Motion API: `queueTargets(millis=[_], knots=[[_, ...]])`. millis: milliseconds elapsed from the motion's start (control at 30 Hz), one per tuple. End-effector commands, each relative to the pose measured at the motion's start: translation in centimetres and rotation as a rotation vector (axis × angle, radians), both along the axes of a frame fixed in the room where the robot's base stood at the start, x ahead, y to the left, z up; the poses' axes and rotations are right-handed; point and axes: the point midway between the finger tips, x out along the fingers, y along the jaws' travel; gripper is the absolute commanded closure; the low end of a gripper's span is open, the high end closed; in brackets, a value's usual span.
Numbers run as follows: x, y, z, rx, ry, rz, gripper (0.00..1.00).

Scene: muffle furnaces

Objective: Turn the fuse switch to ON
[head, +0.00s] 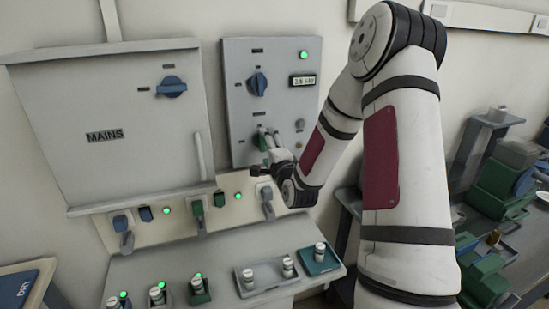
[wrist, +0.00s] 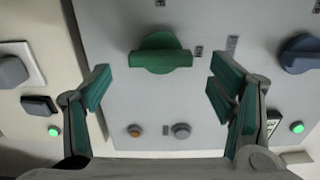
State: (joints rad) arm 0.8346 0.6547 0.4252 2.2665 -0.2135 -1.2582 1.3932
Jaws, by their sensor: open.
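A green rotary switch (wrist: 160,53) on the grey control panel (wrist: 135,100) shows in the wrist view, its handle bar lying level across that picture. Small labels sit near it, but they are too blurred to read, so I cannot confirm that it is the fuse switch. My gripper (wrist: 160,75) is open, its green-padded fingers on either side of the switch and seemingly apart from it. In the head view my gripper (head: 268,143) is at the lower part of the panel (head: 285,97) and largely covers the green switch.
A blue rotary switch (head: 257,84), a display (head: 302,81) and a lit green lamp (head: 303,55) share the panel. The MAINS box (head: 105,135) stands left. Below are a row of sockets with plugs (head: 123,222) and a ledge with trays (head: 268,275).

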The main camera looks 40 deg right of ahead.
Motion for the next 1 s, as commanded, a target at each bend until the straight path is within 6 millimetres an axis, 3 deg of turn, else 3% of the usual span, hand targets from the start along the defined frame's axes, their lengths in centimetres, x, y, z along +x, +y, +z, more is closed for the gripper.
queueTargets(millis=[200,433,600,1000], knots=[[-4.5,1.2,0.0,0.000,0.002,-0.002,0.23],[-7.8,2.2,0.0,0.000,0.000,-0.002,0.23],[-8.7,2.5,0.0,0.001,0.000,-0.001,0.23],[-8.8,2.5,0.0,0.001,0.000,-0.001,0.23]])
